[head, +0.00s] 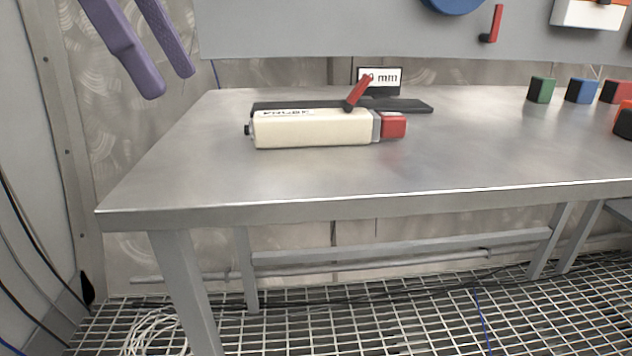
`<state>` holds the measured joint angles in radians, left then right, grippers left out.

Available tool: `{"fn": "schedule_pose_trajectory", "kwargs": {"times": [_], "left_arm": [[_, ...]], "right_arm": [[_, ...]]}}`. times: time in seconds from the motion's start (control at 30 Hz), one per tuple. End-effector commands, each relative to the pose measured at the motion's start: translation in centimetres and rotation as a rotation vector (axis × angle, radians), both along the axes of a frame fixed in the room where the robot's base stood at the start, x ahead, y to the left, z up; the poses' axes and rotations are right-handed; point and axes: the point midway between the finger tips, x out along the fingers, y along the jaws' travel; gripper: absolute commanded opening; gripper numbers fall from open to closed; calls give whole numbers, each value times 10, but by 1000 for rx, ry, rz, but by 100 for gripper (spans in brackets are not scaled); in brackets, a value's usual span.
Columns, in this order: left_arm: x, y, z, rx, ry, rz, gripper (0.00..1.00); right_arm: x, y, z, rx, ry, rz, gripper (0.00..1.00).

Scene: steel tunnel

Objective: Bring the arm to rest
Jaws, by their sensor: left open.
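My left gripper (168,55) shows at the upper left as two purple fingers. They are apart, with nothing between them. The gripper is in front of the wall, up and to the left of the steel table (330,180), and touches nothing that I can see. The rest of the left arm is out of the picture. My right gripper is not in the picture.
A cream cylinder-like tool (312,130) with a red end (393,125) and a red lever (358,93) lies on the table. A dark display (379,80) stands behind it. Green (541,90) and blue (581,90) blocks stand at the right. The table's front left is clear.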

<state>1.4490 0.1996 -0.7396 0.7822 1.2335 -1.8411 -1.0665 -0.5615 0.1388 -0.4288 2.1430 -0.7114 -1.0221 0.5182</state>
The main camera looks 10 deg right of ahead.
Motion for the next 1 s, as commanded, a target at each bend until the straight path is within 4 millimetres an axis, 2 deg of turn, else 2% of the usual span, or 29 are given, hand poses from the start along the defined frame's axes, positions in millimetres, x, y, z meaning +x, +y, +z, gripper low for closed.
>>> {"fn": "schedule_pose_trajectory", "kwargs": {"times": [0.03, 0.37, 0.53, 0.77, 0.87, 1.0], "left_arm": [[-4, -3, -3, 7, 17, 4, 95], [-25, -19, -38, 38, 61, 82, 95], [-48, -29, -53, 39, 82, 167, 95], [-108, -32, -57, 13, 107, 442, 95], [-137, -23, -49, 2, 113, 609, 95], [-179, 2, -29, 6, 110, 857, 95]], "right_arm": [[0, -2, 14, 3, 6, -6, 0], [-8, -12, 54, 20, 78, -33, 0], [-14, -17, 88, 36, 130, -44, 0], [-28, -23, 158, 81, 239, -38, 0], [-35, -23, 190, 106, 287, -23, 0], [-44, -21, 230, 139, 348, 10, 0]]}}
